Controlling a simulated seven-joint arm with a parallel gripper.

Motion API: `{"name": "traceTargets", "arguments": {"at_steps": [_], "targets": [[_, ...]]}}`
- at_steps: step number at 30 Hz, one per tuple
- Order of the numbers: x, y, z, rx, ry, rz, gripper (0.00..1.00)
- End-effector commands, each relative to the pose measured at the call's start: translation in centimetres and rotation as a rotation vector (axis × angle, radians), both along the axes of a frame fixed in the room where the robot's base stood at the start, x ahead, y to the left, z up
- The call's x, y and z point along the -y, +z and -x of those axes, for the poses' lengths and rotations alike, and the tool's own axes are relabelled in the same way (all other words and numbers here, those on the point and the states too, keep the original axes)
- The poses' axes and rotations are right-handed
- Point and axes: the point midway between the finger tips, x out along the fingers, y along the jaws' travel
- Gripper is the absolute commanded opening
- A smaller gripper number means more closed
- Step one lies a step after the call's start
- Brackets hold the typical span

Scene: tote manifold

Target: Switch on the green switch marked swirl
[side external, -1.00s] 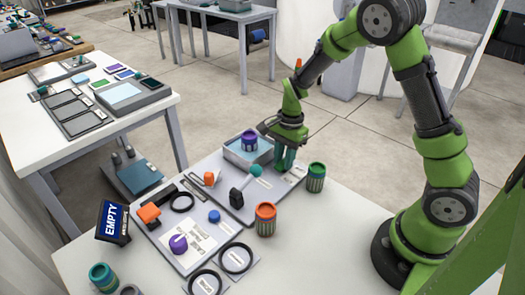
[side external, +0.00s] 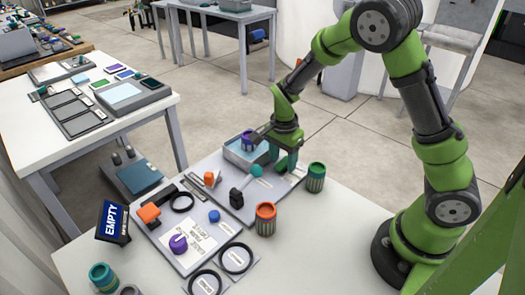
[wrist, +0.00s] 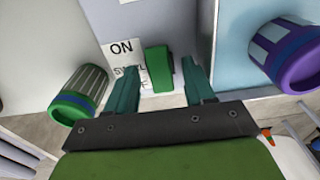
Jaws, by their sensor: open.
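The green switch (wrist: 159,68) shows in the wrist view as a raised green block on a pale panel. A white label (wrist: 122,62) beside it reads "ON" and, partly covered, what looks like "SWIRL". My gripper (wrist: 158,82) is open, with one teal finger on each side of the switch and visible space on both sides. Whether the fingertips touch the panel cannot be told. In the side view my gripper (side external: 284,160) is low over the back right of the grey board (side external: 232,208), and the switch is hidden there.
A purple-topped cup (side external: 248,141) stands at the blue-topped box left of my gripper. A green-rimmed jar (side external: 316,177) stands to the right, and an orange-rimmed jar (side external: 265,219) in front. A teal-knobbed lever (side external: 256,171) rises close by. The right of the table is clear.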

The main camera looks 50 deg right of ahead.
Motion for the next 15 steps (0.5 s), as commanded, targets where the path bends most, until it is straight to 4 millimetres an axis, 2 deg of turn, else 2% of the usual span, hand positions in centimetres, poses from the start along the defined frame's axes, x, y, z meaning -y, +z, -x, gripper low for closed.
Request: {"name": "traceTargets", "arguments": {"at_steps": [5, 8, 11, 15], "targets": [[0.0, 0.3, -0.1, 0.001, 0.0, -0.001, 0.53], [-0.1, 1.4, -0.1, 0.004, 0.001, -0.001, 0.53], [-0.2, 3.3, -0.1, 0.006, 0.001, -0.002, 0.53], [-0.4, 6.7, -0.2, 0.008, 0.002, -0.002, 0.53]]}}
